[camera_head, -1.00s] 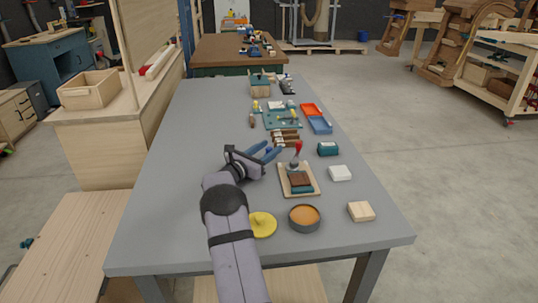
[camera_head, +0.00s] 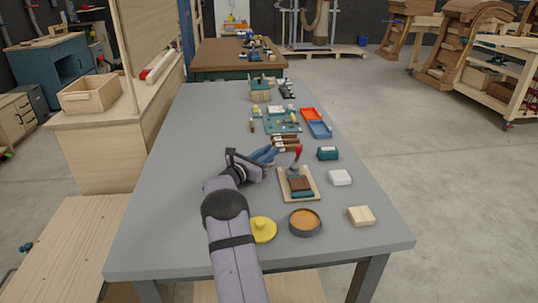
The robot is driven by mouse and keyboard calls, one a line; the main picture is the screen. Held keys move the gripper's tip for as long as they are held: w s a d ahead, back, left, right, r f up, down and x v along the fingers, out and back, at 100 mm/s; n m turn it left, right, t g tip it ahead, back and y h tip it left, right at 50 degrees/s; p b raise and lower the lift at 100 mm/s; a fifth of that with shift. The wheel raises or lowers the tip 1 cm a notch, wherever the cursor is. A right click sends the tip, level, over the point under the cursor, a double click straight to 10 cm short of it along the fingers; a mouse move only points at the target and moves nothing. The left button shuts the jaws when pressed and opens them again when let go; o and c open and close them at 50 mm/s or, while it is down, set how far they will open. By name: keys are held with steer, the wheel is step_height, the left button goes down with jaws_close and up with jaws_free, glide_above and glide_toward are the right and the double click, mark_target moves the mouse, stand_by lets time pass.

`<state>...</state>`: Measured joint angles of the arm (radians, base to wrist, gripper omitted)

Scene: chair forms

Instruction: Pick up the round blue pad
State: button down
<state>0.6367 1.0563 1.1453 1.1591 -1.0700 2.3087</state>
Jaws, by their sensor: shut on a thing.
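My gripper (camera_head: 270,153) is low over the middle of the grey table, and its two blue fingers are close together. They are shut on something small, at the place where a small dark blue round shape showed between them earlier. This is taken to be the round blue pad, now mostly hidden by the fingers. I cannot tell whether it still touches the table.
Brown-and-white pieces (camera_head: 286,142) lie just beyond the fingertips. A wooden board (camera_head: 311,193) with stacked blocks and a red-topped tool stands to the right. A yellow disc (camera_head: 263,230) and a round orange-filled tin (camera_head: 305,222) are nearer. The table's left side (camera_head: 165,190) is clear.

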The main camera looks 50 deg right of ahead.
step_height(320, 180, up, 28)
steer(key=p, duration=0.2)
steer(key=shift+f, duration=0.2)
steer(key=c, duration=2.5)
jaws_free()
steer(key=shift+c, duration=0.2)
step_height(320, 180, down, 23)
steer(key=shift+f+b, duration=0.1)
steer(key=shift+b, duration=1)
